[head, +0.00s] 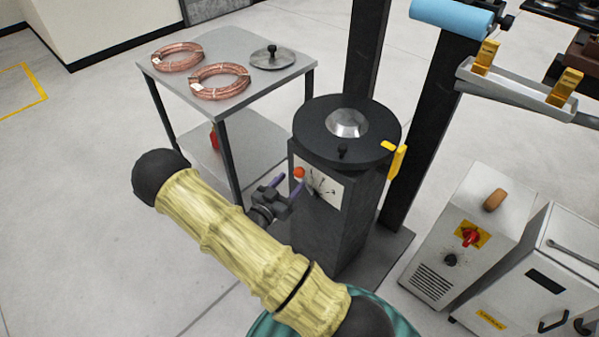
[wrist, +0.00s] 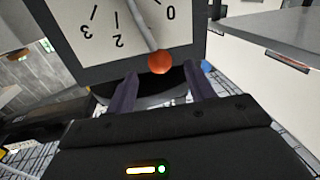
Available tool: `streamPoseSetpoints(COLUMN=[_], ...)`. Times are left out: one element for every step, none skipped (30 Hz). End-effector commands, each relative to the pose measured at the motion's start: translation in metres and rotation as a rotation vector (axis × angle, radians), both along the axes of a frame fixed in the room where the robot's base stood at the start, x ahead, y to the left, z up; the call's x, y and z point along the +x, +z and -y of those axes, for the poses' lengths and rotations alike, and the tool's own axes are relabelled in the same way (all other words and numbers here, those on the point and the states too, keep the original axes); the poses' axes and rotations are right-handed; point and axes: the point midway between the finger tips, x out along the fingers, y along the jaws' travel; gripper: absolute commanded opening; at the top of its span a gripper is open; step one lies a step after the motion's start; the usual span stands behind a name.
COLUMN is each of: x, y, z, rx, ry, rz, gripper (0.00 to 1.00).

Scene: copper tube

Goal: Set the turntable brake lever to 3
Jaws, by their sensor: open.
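The turntable (head: 310,125) is a dark round top on a dark pedestal. On its front is a white dial plate (head: 329,190), upside down in the wrist view (wrist: 75,12), where 0, 2 and 3 are readable. The brake lever (wrist: 145,28) is a grey rod with an orange-red ball knob (wrist: 160,63). It lies between the 0 and the 2, and no 1 shows, so it seems to cover that mark. My gripper (head: 287,184) is open, its purple fingers on either side of the knob in the wrist view, with gaps; contact is not visible.
A grey cart (head: 225,110) with copper coils (head: 219,82) stands left of the turntable. A black post and a yellow handle (head: 397,162) are at its right. A white cabinet with a red switch (head: 470,237) stands farther right. The floor at left is clear.

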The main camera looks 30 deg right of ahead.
Motion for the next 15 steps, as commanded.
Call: streamPoseSetpoints(x=[0.004,0.007,0.01,0.013,0.015,0.018,0.02,0.023,0.025,0.026,0.027,0.028,0.029,0.029,0.029], y=[0.0,-0.001,0.0,0.0,0.0,-0.001,-0.001,-0.001,-0.001,-0.001,-0.001,-0.001,-0.001,-0.001,-0.001], z=[0.009,0.013,0.019,0.024,0.028,0.034,0.037,0.04,0.044,0.047,0.048,0.05,0.051,0.051,0.052], rx=[0.0,0.001,0.0,0.0,0.0,0.0,0.0,0.0,0.001,0.001,0.001,0.001,0.0,0.0,0.0], ry=[-0.003,-0.004,-0.003,-0.003,-0.003,-0.003,-0.002,-0.001,-0.002,-0.002,-0.001,0.0,0.0,0.001,0.001], rz=[0.001,0.001,0.001,0.001,0.0,0.001,0.001,0.001,0.0,0.0,0.0,0.0,-0.001,-0.001,-0.001], gripper=[0.54,0.54,0.54,0.54,0.54,0.54,0.54,0.54,0.54,0.54,0.54,0.54,0.54,0.54,0.54])
